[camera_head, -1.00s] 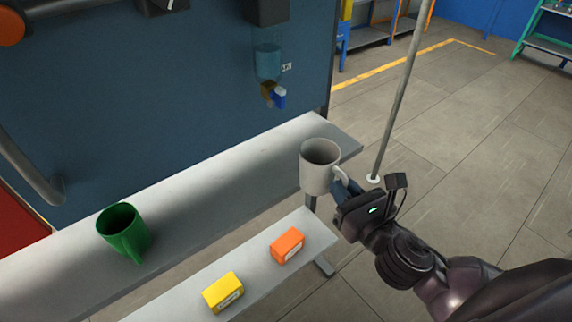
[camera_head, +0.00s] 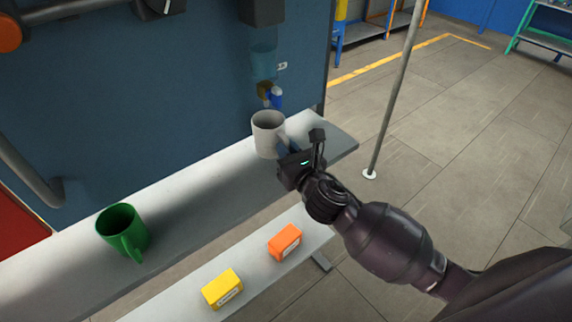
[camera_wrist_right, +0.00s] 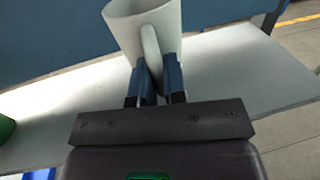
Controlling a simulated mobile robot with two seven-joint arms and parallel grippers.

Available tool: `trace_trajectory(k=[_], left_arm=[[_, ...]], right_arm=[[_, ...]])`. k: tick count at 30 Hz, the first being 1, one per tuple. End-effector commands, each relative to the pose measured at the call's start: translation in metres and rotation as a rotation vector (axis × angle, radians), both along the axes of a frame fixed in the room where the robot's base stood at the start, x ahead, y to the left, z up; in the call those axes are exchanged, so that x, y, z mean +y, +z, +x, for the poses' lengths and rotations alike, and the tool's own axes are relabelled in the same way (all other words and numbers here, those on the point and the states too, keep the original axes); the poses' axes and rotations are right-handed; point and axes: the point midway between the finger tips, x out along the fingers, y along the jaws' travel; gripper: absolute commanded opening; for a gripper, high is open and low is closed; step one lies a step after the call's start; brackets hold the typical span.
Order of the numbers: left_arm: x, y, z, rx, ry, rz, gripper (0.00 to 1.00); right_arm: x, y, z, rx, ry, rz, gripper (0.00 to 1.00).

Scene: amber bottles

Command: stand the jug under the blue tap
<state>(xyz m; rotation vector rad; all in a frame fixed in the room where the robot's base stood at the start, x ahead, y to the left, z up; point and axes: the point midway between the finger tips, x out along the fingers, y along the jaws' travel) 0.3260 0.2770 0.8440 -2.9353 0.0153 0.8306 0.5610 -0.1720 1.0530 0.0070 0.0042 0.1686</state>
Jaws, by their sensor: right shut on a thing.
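The white jug (camera_head: 268,133) is upright, just below and in front of the blue tap (camera_head: 275,97) on the dark blue panel. My right gripper (camera_head: 287,150) is shut on the jug's handle. The right wrist view shows the jug (camera_wrist_right: 135,35) with its handle between the two blue fingers of my right gripper (camera_wrist_right: 155,80). The jug is over the far right part of the grey shelf (camera_head: 200,185). I cannot tell whether its base touches the shelf. My left gripper is not in view.
A green mug (camera_head: 122,232) stands on the shelf at the left. A yellow box (camera_head: 222,289) and an orange box (camera_head: 284,242) sit on a lower, nearer shelf. A thin grey pole (camera_head: 392,100) stands on the floor to the right. The shelf between mug and jug is clear.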

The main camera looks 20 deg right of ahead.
Motion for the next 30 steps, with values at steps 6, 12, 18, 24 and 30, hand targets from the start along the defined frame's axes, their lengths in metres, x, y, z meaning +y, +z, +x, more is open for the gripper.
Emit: trace_trajectory(k=[6, 12, 18, 24, 30], left_arm=[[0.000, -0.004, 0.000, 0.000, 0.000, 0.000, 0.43], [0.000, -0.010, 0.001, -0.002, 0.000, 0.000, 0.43], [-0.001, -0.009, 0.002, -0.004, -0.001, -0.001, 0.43], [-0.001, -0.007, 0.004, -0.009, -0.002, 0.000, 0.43], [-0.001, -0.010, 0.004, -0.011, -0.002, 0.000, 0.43]], right_arm=[[0.000, -0.015, 0.000, -0.002, 0.000, 0.001, 0.00], [0.000, -0.043, 0.000, 0.001, -0.001, 0.003, 0.00], [0.002, -0.051, 0.003, -0.003, 0.001, 0.001, 0.00], [0.001, -0.051, 0.003, -0.004, 0.001, 0.000, 0.00], [0.001, -0.055, 0.003, -0.002, 0.001, 0.000, 0.14]])
